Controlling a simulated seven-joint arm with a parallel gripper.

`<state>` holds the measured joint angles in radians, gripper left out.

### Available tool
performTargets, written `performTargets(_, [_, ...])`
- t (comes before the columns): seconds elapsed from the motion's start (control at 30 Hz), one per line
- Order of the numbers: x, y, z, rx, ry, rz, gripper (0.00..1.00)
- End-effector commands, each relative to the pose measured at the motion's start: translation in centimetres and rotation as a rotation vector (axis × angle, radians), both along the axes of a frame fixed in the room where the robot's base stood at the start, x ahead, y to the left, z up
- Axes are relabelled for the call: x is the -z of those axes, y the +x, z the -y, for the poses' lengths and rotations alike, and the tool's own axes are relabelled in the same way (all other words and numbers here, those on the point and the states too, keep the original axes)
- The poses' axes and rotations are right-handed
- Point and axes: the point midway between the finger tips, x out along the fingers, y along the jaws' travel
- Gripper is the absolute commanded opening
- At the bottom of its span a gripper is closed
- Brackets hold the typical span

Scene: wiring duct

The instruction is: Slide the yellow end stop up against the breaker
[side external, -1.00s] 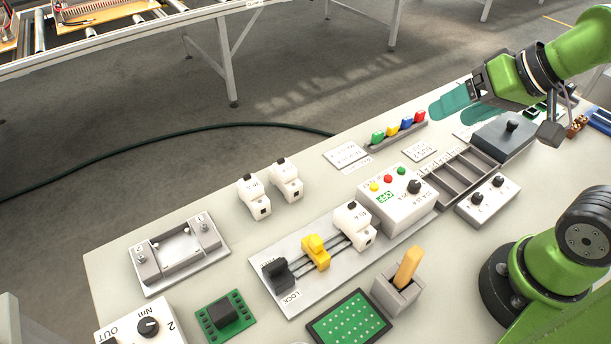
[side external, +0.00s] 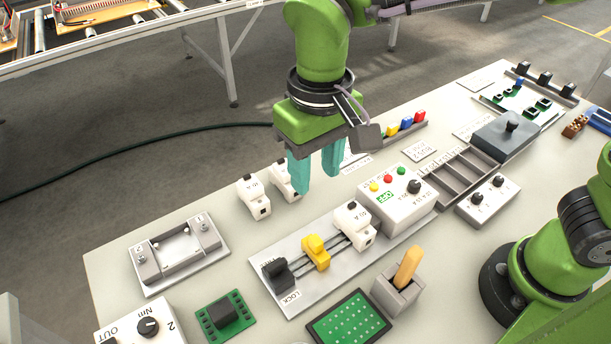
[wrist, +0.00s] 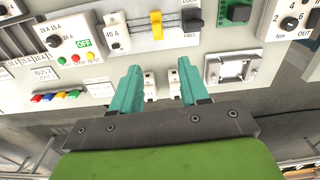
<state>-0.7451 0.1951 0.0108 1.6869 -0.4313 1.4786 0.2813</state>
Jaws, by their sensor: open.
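The yellow end stop (side external: 316,252) sits on the rail plate (side external: 283,306), between the black lock piece (side external: 278,273) and the white breaker (side external: 354,226). A gap of bare rails shows between the end stop and the breaker. In the wrist view the end stop (wrist: 156,24) is at the top middle, with the breaker (wrist: 116,31) to its left and the black lock piece (wrist: 192,20) to its right. My gripper (side external: 317,183) is open and empty, above the bench behind the rail plate. Its teal fingers (wrist: 156,88) are apart in the wrist view.
Two loose white breakers (side external: 254,197) stand behind the rail plate, one partly hidden by my fingers. A control box (side external: 396,198) stands right of the breaker. A grey holder with an orange-handled tool (side external: 407,267) is in front. A grey fixture (side external: 180,252) lies left.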

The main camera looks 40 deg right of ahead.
Motion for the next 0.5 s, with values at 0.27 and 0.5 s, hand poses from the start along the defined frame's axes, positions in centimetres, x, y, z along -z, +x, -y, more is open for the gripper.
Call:
performTargets(0.27, [1.8, -0.3, 0.4, 0.048, -0.013, -0.015, 0.45])
performTargets(0.5, [7.0, -0.3, 0.4, 0.046, -0.014, -0.015, 0.45])
